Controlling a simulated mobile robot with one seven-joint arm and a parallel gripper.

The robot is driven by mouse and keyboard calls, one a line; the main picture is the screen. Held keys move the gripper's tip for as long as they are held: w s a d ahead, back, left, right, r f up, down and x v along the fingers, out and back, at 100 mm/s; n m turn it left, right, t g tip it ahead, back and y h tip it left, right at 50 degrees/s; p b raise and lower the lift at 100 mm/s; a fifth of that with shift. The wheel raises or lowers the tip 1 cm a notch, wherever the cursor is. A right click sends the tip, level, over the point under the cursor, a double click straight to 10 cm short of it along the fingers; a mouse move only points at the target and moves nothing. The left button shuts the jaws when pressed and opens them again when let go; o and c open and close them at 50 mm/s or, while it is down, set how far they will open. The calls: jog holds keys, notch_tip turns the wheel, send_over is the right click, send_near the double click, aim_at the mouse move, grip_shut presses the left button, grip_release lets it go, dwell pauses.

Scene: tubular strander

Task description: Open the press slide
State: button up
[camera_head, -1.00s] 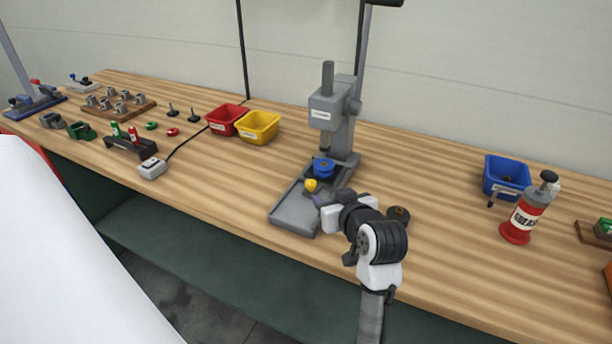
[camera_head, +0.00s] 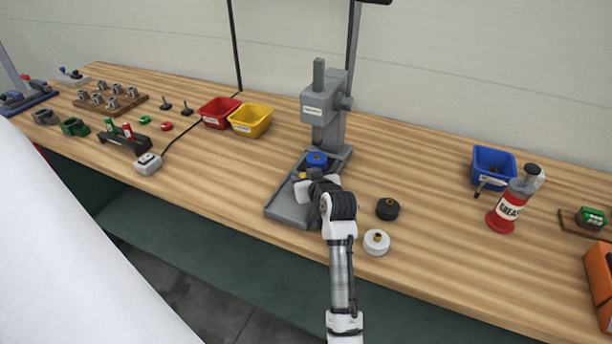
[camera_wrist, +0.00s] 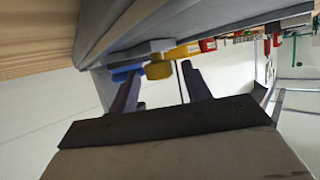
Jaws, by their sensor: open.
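The grey arbor press (camera_head: 326,105) stands on the bench with its ram above the base. A blue round part (camera_head: 316,159) sits on the press slide under the ram. The slide's yellow knob (camera_head: 303,175) is at its front, partly covered by my gripper (camera_head: 308,186). In the wrist view my gripper (camera_wrist: 160,85) is open. The yellow knob (camera_wrist: 158,70) shows just beyond and between the fingertips, and I cannot tell whether they touch it. The blue part (camera_wrist: 124,75) shows beside it. My wrist hides part of the press tray (camera_head: 283,209).
A black round part (camera_head: 387,208) and a white one (camera_head: 376,242) stand right of my arm. Red (camera_head: 219,112) and yellow bins (camera_head: 251,121) are left of the press. A blue bin (camera_head: 494,168) and a grease can (camera_head: 513,203) are at the right.

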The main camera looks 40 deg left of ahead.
jog(key=shift+c, duration=0.2)
grip_shut()
jog(key=shift+f, duration=0.1)
